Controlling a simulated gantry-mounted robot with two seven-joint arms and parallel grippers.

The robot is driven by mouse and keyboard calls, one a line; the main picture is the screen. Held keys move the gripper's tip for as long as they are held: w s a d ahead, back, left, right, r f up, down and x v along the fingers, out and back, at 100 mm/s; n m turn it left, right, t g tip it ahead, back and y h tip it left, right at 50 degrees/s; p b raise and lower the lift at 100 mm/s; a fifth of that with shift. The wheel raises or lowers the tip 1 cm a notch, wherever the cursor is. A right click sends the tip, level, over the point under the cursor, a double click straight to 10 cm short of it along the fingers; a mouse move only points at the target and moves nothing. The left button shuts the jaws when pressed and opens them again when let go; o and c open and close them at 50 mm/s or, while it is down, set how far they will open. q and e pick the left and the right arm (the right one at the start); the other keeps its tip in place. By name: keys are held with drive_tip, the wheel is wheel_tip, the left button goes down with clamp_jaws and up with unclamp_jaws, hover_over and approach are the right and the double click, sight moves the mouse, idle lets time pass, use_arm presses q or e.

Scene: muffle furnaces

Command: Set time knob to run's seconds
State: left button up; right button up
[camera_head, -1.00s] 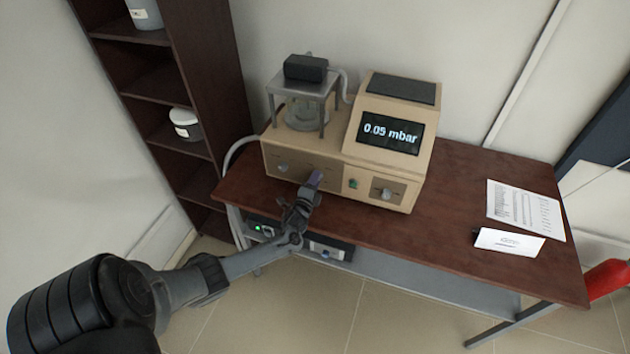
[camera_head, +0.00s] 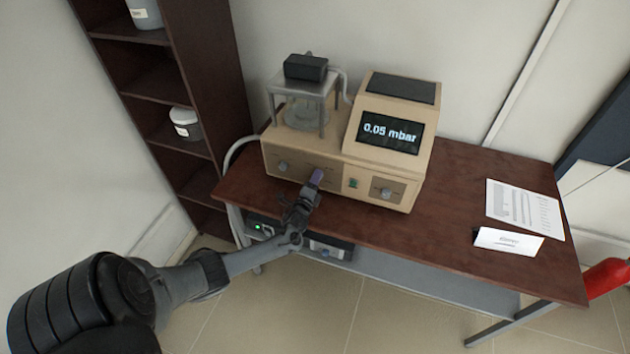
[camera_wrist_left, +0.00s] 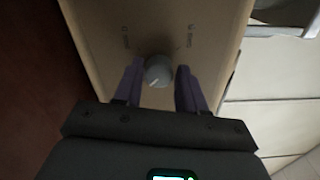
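The beige machine (camera_head: 345,150) stands on the desk, its screen (camera_head: 389,132) reading 0.05 mbar. A left knob (camera_head: 283,167) and a right knob (camera_head: 387,193) show on its front panel. My left gripper (camera_head: 316,179) is at the panel between them and hides what is behind its fingertips. In the left wrist view, a round grey knob (camera_wrist_left: 158,71) lies between the two purple fingers of my left gripper (camera_wrist_left: 160,76). The fingers are apart, one on each side of the knob, with a narrow gap at the right. The panel lettering is too small to read. My right gripper is out of view.
A green button (camera_head: 353,184) sits left of the right knob. A metal stand (camera_head: 301,86) with a black block (camera_head: 305,67) is at the machine's left. Shelves (camera_head: 150,75) stand at left.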

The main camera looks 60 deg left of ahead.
use_arm(q)
drive_tip(key=shift+o, duration=1.4)
drive_tip(key=p+v, duration=0.1)
drive_tip(key=v, duration=0.9)
drive_tip(key=shift+s+d, duration=0.3)
